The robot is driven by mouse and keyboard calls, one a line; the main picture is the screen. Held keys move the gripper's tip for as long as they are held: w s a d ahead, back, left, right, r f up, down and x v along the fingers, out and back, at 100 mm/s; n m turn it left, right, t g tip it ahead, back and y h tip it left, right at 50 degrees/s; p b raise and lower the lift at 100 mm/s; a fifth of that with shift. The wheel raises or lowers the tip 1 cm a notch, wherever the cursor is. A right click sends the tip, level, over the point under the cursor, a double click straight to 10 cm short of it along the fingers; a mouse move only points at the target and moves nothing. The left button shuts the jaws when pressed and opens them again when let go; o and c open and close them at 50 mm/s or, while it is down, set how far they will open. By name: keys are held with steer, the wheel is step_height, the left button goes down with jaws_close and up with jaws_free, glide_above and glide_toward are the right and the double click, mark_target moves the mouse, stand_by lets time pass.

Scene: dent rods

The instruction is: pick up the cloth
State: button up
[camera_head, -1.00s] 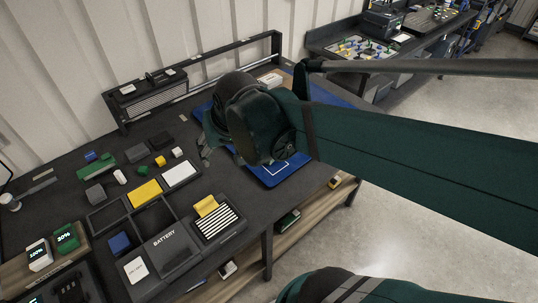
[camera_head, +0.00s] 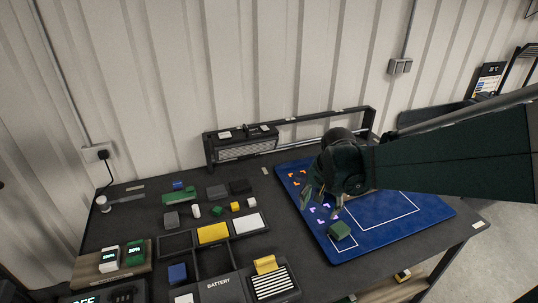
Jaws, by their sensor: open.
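A small yellow piece (camera_head: 265,264) that looks like a folded cloth lies on the black-and-white striped block at the table's front; it is too small to be sure of its material. My gripper (camera_head: 321,203) is open above the blue mat (camera_head: 385,232), its fingers pointing down, to the right of and behind the yellow piece and well apart from it. Nothing shows between the fingers. My arm hides part of the mat.
A green block (camera_head: 340,230) sits on the mat just in front of my gripper. The black tray (camera_head: 213,258) with compartments, a yellow panel (camera_head: 213,233) and a white panel (camera_head: 248,223) lies left. A black rack (camera_head: 290,122) stands along the back.

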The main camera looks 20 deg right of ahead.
mark_target(340, 227)
steer(key=d+f+m, duration=0.2)
steer(key=d+f, duration=0.1)
steer(key=d, duration=0.1)
steer(key=d+f+m+g+p, duration=0.1)
steer(key=d+f+m, duration=0.1)
steer(key=d+f, duration=0.2)
steer(key=w+d+f+m+g+p, duration=0.1)
steer(key=d+f+m, duration=0.1)
steer(key=d+f, duration=0.2)
steer(key=shift+w+d+y, duration=0.1)
steer(key=shift+d+y, duration=0.2)
steer(key=shift+y, duration=0.1)
steer(key=shift+f, duration=0.15)
steer(key=shift+f, duration=1.2)
steer(key=shift+f, duration=0.1)
steer(key=shift+w+f, duration=0.15)
steer(key=shift+f, duration=2.35)
steer(key=shift+c, duration=0.4)
steer(key=c, duration=0.7)
